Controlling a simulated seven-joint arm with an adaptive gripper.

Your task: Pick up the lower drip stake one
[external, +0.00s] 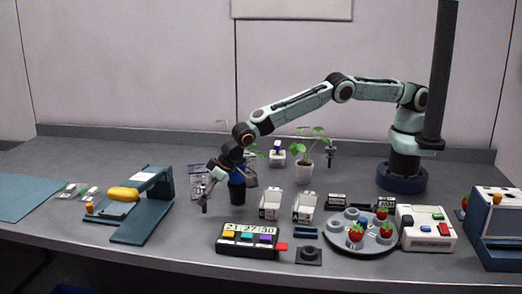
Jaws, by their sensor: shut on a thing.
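My gripper (206,197) points down over the table, left of the dark blue pot. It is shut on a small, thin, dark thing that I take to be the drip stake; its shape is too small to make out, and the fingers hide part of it. A second slim, dark upright thing (330,156) stands further back, right of the potted plant; I cannot tell whether it is also a stake.
A dark blue pot (237,188) stands close right of my gripper. A blue stand (152,205) with a yellow object (123,194) is to the left. White holders (270,204), a timer (247,240) and a round grey tray (338,242) with strawberries stand to the right.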

